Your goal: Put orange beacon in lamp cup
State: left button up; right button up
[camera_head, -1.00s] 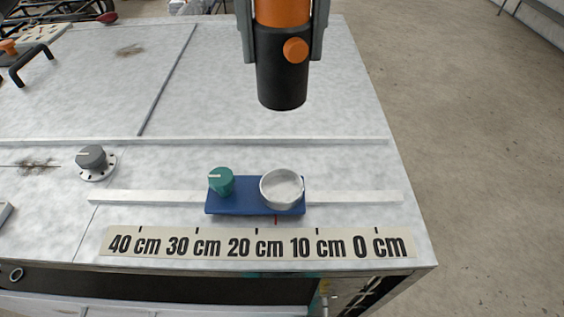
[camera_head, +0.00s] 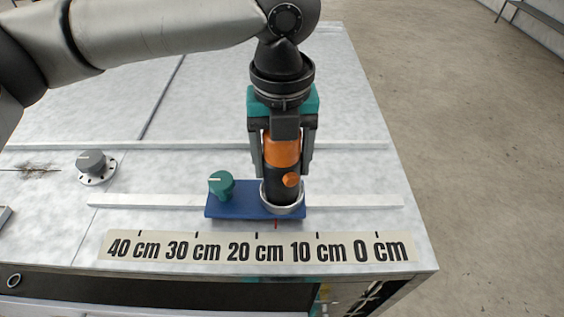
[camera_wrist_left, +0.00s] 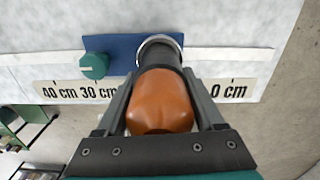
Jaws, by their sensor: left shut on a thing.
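The orange beacon (camera_head: 282,151) has an orange upper body, a black lower part and an orange knob on its side. My left gripper (camera_head: 283,160) is shut on its orange body from above and holds it upright. The beacon's black lower end is at the silver lamp cup (camera_head: 284,211), seemingly inside its rim; how deep it sits is hidden. The cup stands on the right end of a blue slider block (camera_head: 238,206) with a green knob (camera_head: 221,184). The wrist view also shows the beacon (camera_wrist_left: 160,101) between the fingers and the cup rim (camera_wrist_left: 158,40) around its black end. My right gripper is not in view.
A printed centimetre scale (camera_head: 258,248) runs along the table's front edge. The blue block sits on a pale rail (camera_head: 350,200). A grey dial (camera_head: 92,164) is to the left. The tabletop right of the cup is clear up to the edge.

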pick_arm(q)
jog(key=shift+f, duration=0.55)
jog(key=shift+f, duration=0.1)
jog(key=o, duration=1.5)
notch_tip(320, 180, up, 12)
jog(key=shift+r, duration=0.15)
